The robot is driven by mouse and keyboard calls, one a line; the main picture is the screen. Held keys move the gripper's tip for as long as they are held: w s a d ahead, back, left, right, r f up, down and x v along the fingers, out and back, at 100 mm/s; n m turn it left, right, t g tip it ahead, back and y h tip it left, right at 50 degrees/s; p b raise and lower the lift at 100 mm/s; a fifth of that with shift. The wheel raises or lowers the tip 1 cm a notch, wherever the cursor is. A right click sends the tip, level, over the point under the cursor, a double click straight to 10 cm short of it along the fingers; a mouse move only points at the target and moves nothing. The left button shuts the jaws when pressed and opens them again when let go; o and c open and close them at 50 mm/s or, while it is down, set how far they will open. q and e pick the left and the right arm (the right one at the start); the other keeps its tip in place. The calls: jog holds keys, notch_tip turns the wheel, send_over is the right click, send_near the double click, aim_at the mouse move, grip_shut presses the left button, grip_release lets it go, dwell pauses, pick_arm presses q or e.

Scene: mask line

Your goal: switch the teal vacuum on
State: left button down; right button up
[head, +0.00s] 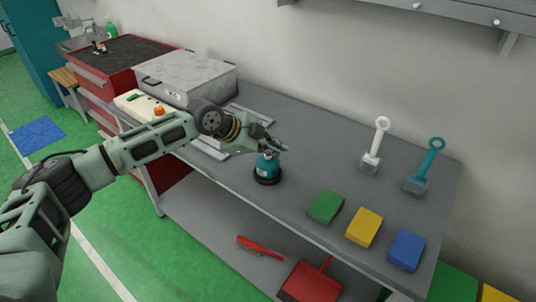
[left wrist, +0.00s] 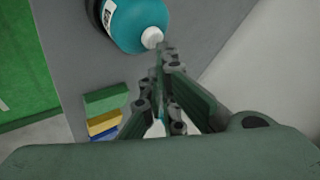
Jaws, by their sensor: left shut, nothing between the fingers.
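The teal vacuum (head: 267,168) is a small round teal body on a black base, upright on the grey bench near its front edge. In the left wrist view the teal vacuum (left wrist: 137,22) shows at the top, with a white button (left wrist: 152,37) and a pale label. My left gripper (head: 280,147) is shut and empty, just above the vacuum's top. In the left wrist view its fingertips (left wrist: 166,48) are right beside the white button; I cannot tell whether they touch it. My right gripper is not in view.
Green (head: 325,206), yellow (head: 364,227) and blue (head: 406,249) blocks lie right of the vacuum. A white-handled tool (head: 376,147) and a teal-handled tool (head: 424,168) stand farther right. A grey metal box (head: 187,76) is at the back left. A shelf (head: 420,15) hangs above.

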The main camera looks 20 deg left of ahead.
aim_at(272, 164)
pick_arm(q)
jog(key=shift+f, duration=0.35)
jog(key=shift+r, duration=0.1)
dwell(0.3)
jog(key=shift+r+p, duration=0.7)
jog(key=shift+r, duration=0.05)
notch_tip(272, 164, up, 6)
jog(key=p, duration=0.4)
jog(key=shift+p, duration=0.4)
